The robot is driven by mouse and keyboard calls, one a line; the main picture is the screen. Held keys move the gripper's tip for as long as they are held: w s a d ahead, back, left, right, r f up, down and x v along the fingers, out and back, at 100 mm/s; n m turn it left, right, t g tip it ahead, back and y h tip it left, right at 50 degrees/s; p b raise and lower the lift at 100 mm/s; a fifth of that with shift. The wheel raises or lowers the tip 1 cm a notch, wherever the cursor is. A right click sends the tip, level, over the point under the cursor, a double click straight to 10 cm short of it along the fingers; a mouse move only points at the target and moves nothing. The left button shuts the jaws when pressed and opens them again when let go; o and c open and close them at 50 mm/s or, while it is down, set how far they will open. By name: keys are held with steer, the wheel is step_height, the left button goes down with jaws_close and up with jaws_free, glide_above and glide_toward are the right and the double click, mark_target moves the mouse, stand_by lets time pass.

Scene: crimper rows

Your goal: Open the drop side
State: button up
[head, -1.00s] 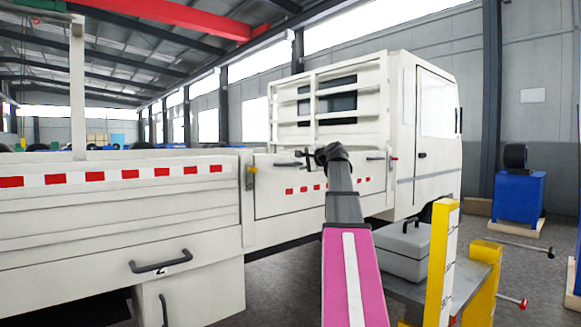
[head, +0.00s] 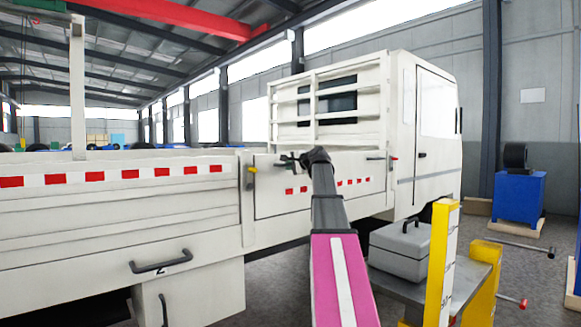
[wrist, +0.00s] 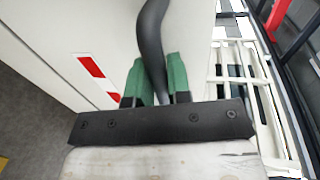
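The drop side (head: 320,192) is a white panel with a red-and-white strip on the truck's side, upright and flush with its frame. A dark lever (head: 268,165) lies near its upper left corner. My gripper (head: 291,162) is at this lever. In the wrist view, the green fingers of my gripper (wrist: 158,88) lie close on both sides of a dark curved bar (wrist: 150,35), with no clear gap. The bar's end between the fingers is hidden. A second lever with a red end (head: 393,158) is at the panel's upper right.
A longer white side panel (head: 110,215) with a yellow-marked post (head: 250,178) stands to the left. A grey case (head: 400,247) sits on a cart with a yellow upright (head: 441,260) at the right. A blue block (head: 520,197) stands farther right.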

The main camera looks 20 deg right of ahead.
jaws_close()
steer(key=shift+s+d+f+t+y, duration=0.4)
steer(key=shift+s+d+f+t, duration=0.8)
steer(key=shift+s+f, duration=2.15)
steer(key=shift+s+d+f+t+y, duration=0.4)
steer(key=shift+s+d+f+t, duration=0.75)
steer(key=shift+s+f, duration=2.15)
step_height(320, 180, down, 15)
steer(key=s+t+y, duration=0.1)
steer(key=t, duration=0.2)
steer(key=shift+d+f, duration=0.15)
steer(key=shift+d, duration=0.1)
